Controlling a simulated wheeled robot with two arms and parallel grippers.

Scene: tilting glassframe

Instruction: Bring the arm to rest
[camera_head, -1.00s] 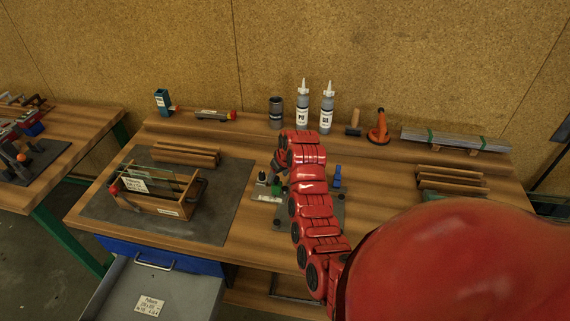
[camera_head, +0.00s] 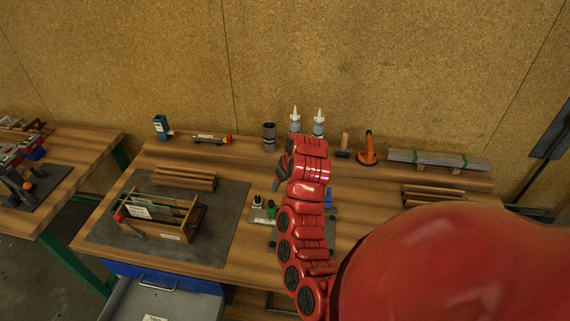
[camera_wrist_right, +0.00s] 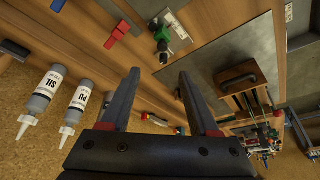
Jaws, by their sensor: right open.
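My right arm (camera_head: 305,190) is red and reaches over the wooden workbench from the lower right in the head view. My right gripper (camera_head: 279,184) shows there only as a small dark part beside the arm's end, above the bench; the arm hides the rest. In the right wrist view my right gripper (camera_wrist_right: 158,95) has its two dark fingers wide apart with nothing between them. It points over the bench and is apart from the things on it. My left gripper is not in view.
Two bottles (camera_wrist_right: 75,105) and a suction lifter (camera_head: 368,150) stand at the back. Small bottles (camera_head: 257,203) stand near the arm. A wooden carrier (camera_head: 160,229) with glass panes sits on the dark mat (camera_head: 220,245). An open drawer (camera_head: 120,305) juts out at the front left.

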